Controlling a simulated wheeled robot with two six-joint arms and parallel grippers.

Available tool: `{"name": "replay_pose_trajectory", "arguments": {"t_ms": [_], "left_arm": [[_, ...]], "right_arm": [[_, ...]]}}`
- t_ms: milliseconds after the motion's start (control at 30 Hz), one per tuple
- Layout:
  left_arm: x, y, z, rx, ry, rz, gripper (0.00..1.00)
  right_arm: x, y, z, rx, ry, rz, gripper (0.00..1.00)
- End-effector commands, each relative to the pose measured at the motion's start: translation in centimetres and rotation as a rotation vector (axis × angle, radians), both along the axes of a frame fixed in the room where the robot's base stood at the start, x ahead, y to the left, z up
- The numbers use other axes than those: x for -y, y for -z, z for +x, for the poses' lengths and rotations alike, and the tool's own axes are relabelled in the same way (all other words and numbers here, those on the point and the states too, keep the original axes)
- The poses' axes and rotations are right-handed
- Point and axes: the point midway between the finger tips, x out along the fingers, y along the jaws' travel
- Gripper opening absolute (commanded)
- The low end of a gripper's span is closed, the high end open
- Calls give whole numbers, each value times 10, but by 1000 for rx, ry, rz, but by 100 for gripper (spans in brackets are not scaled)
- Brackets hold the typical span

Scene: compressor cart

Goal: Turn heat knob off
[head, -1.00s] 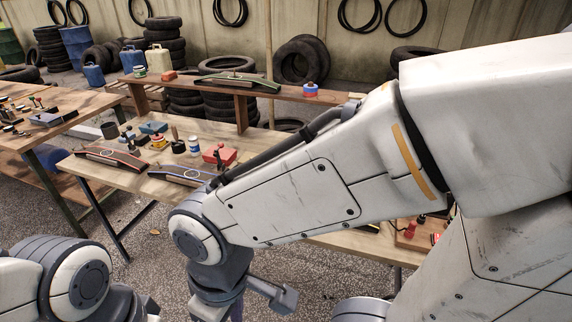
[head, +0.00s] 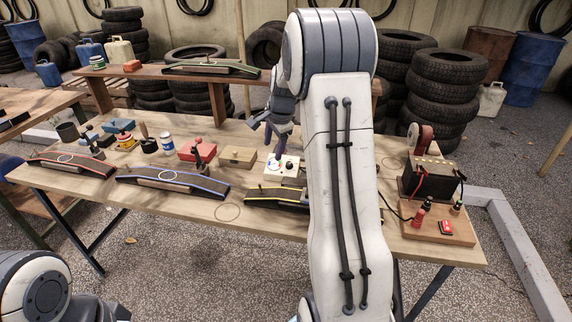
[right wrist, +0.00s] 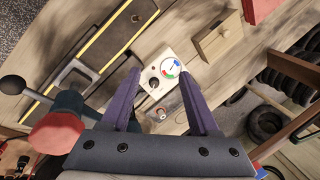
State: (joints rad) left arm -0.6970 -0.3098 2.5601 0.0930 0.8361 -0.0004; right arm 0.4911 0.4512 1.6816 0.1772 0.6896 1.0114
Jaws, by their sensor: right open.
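A small white control box (head: 283,172) stands on the wooden table. In the right wrist view the box (right wrist: 149,72) shows a round dial coloured red, green and blue (right wrist: 170,68) and a dark round knob (right wrist: 154,83) beside it. My right gripper (head: 272,150) is above the box. In the right wrist view its two purple fingers (right wrist: 160,77) are open and apart on either side of the box face, with nothing between them that I can see held. Whether a fingertip touches the box cannot be told. My left gripper is out of view; only part of the left arm shows.
A tan wooden box (head: 238,157) and a red box (head: 197,151) stand left of the control box. A yellow-edged dark strip (head: 266,197) lies in front. A battery (head: 430,178) on a wooden board is at the right. A raised shelf (head: 220,77) runs behind.

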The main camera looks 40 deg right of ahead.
Motion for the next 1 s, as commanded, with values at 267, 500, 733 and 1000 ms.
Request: {"name": "replay_pose_trajectory", "arguments": {"t_ms": [267, 500, 733, 1000], "left_arm": [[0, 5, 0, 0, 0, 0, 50], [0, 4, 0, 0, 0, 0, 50], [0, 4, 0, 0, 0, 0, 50], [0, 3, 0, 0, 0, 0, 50]], "right_arm": [[76, 21, -4, 36, 246, 30, 62], [78, 58, 10, 33, 242, 32, 62], [82, 94, 24, 34, 241, 30, 62], [84, 112, 31, 36, 240, 29, 62]]}}
